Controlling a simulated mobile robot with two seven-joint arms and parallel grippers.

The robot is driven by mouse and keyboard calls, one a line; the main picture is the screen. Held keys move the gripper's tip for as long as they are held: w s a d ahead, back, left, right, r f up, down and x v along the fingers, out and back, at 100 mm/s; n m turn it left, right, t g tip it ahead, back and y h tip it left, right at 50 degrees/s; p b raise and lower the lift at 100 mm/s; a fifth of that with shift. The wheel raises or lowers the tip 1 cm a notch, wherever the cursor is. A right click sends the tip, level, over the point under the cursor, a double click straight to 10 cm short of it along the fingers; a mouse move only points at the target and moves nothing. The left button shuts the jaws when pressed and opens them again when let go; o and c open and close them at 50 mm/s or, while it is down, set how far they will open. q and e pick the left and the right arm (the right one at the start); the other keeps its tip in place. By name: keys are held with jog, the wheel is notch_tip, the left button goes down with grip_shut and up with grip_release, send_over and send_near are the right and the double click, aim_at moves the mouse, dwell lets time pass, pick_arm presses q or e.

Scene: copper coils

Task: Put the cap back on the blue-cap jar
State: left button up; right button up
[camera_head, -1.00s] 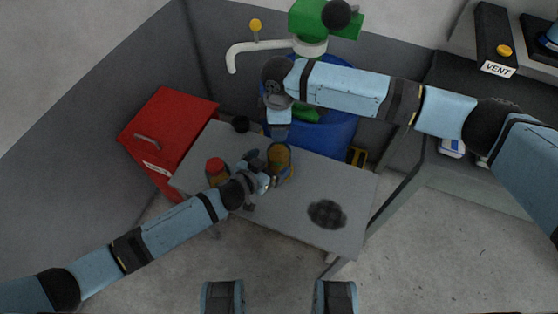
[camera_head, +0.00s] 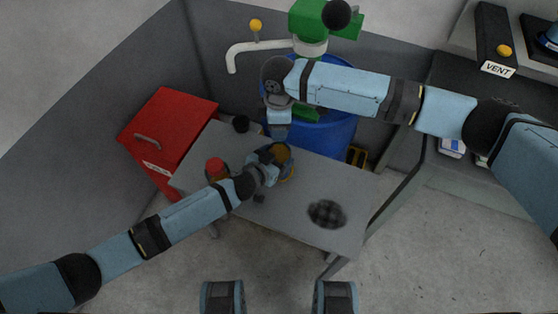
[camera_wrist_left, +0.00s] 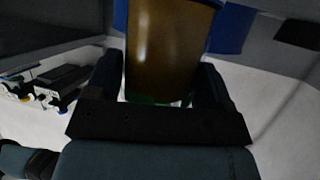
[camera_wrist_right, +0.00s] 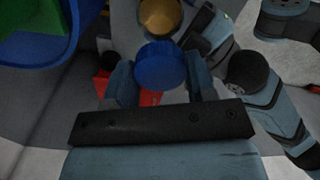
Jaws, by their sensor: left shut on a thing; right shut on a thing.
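The amber jar (camera_head: 282,152) is at the back of the grey table, with its upper end uncovered. My left gripper (camera_head: 272,162) is shut on the jar's side; the jar also fills the middle of the left wrist view (camera_wrist_left: 165,50). My right gripper (camera_wrist_right: 161,82) is shut on the blue cap (camera_wrist_right: 160,64). In the right wrist view, the jar's golden top (camera_wrist_right: 161,17) shows just beyond the cap, with the two apart in the picture. In the head view the right gripper (camera_head: 278,132) is above and behind the jar, and the cap cannot be made out.
A red-capped jar (camera_head: 215,167) stands left of my left gripper. A dark round patch (camera_head: 327,213) lies on the table's (camera_head: 285,220) right part. A red cabinet (camera_head: 165,135) is at the left, a blue drum (camera_head: 335,135) behind. The table's front middle is clear.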

aim_at(279, 145)
jog(key=shift+f, duration=2.5)
